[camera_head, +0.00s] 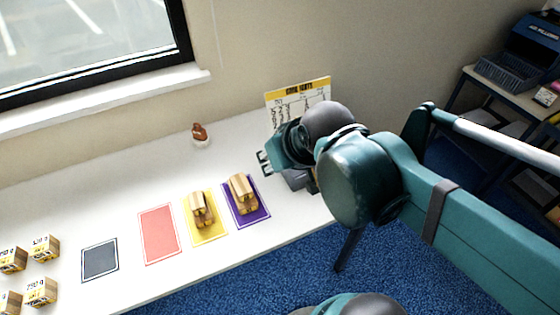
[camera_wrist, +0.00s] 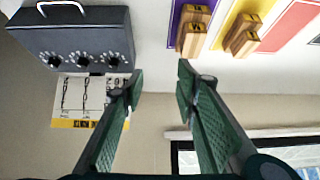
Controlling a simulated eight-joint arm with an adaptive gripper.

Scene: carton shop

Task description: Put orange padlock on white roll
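A small orange-brown object (camera_head: 199,131), which looks like the orange padlock, rests on top of a small white round base (camera_head: 201,142), which looks like the white roll. They stand on the white table near the wall, left of my gripper. Their details are too small to tell. My gripper (camera_head: 264,162) is apart from them, to their right, above the table. In the wrist view my gripper (camera_wrist: 158,88) has its two fingers spread wide, with nothing between them. The padlock and the roll do not show in the wrist view.
Purple (camera_head: 257,215), yellow (camera_head: 213,237), red (camera_head: 159,235) and dark (camera_head: 100,260) mats lie along the table; wooden blocks stand on the purple and yellow ones. Several labelled boxes (camera_head: 42,249) stand at left. A dark box with dials (camera_wrist: 80,45) stands near the wall chart (camera_wrist: 75,122).

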